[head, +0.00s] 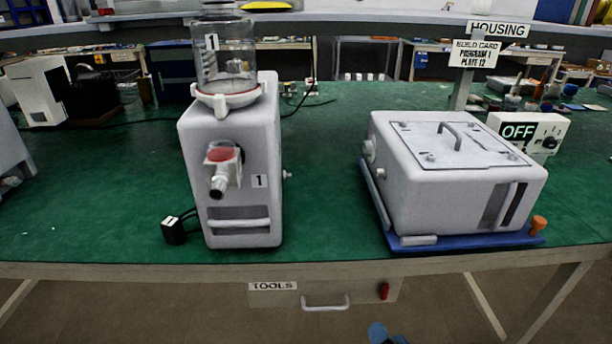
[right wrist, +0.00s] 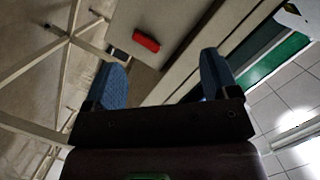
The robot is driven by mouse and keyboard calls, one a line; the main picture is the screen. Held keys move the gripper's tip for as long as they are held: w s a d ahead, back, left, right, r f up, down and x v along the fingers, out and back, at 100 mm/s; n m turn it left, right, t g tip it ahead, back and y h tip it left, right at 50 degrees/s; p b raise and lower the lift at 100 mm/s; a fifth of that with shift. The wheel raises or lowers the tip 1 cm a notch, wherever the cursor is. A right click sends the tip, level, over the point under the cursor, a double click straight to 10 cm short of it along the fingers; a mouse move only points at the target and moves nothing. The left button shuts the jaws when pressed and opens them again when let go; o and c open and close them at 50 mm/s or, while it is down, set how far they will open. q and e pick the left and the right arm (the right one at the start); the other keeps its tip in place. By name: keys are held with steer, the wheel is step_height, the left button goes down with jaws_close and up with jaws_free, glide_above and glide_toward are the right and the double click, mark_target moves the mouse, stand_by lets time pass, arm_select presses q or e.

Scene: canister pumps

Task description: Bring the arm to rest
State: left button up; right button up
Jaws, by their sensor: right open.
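My right gripper (right wrist: 162,78) is open in the right wrist view, with two blue fingers apart and nothing between them. In the head view only a blue fingertip of the right gripper (head: 380,333) shows at the bottom edge, below and in front of the bench. A canister pump (head: 230,150) marked 1 stands upright on the green bench top (head: 90,200), with a clear canister (head: 224,55) on it. A grey housing (head: 455,180) with a closed, handled lid sits on a blue base (head: 470,242) at the right. My left gripper is not in view.
A control box (head: 525,132) reading OFF stands behind the housing. The bench between pump and housing is clear.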

arm_select(q)
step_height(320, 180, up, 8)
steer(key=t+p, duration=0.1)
steer(key=p, duration=0.7)
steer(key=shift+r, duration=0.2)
arm_select(e)
steer(key=s+d+r+n+g+h, duration=0.1)
steer(key=s+d+r+n, duration=0.1)
steer(key=s, duration=0.6)
steer(key=s+d+r+n+g+h, duration=0.1)
steer(key=s+d+r+n+g, duration=0.1)
steer(key=s, duration=0.7)
steer(key=s+d+r+n+g+h, duration=0.1)
steer(key=s+d+r+n, duration=0.2)
steer(key=s, duration=0.6)
steer(key=shift+s+d+n+g, duration=0.15)
steer(key=shift+d+n+g, duration=0.35)
steer(key=shift+d, duration=0.65)
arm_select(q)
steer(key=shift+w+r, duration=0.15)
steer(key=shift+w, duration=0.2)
arm_select(e)
steer(key=shift+c, duration=0.3)
